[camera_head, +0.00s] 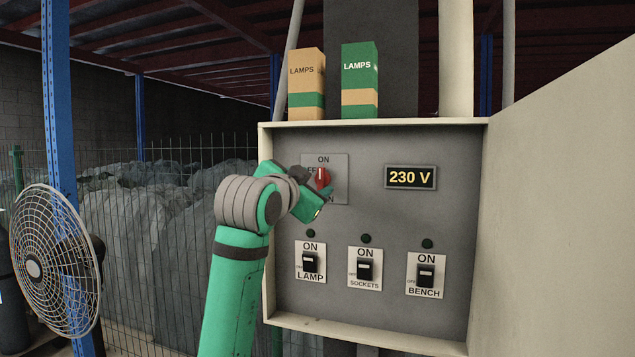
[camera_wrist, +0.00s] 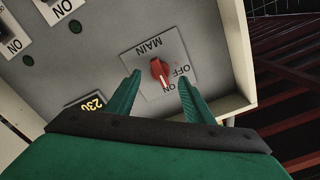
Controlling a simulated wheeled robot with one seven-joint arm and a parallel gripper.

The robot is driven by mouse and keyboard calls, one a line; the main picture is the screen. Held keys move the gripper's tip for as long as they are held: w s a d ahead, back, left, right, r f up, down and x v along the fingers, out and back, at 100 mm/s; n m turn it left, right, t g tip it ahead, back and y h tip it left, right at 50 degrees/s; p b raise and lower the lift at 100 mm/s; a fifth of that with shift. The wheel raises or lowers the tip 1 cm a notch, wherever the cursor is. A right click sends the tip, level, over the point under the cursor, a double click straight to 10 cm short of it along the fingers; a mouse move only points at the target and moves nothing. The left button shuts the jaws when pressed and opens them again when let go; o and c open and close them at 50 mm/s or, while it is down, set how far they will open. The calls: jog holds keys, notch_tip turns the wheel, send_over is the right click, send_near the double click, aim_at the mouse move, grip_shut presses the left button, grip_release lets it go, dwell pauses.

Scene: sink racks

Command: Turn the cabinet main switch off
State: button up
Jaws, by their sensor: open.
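The main switch is a red rotary knob (camera_head: 322,178) on a grey plate (camera_head: 341,165) at the upper left of the cabinet panel. Its knob (camera_wrist: 160,72) also shows in the wrist view, with a white mark pointing toward the ON label; OFF is printed to one side. My gripper (camera_head: 316,184) is open in front of the plate. In the wrist view its two green fingertips (camera_wrist: 158,77) lie on either side of the knob. Whether they touch it or how deep they reach, I cannot tell. My gripper partly hides the plate's labels in the head view.
A display (camera_head: 410,177) reads 230 V. Below are the LAMP (camera_head: 310,262), SOCKETS (camera_head: 365,270) and BENCH (camera_head: 426,275) switches. Two lamp boxes (camera_head: 307,85) (camera_head: 360,80) stand on the cabinet (camera_head: 420,122). Its open door (camera_head: 560,200) blocks the right. A fan (camera_head: 50,260) stands left.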

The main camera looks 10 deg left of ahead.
aim_at(320, 180)
jog(key=shift+w+d, duration=0.2)
jog(key=shift+w, duration=1.8)
jog(key=c, duration=1)
jog(key=shift+c, duration=0.2)
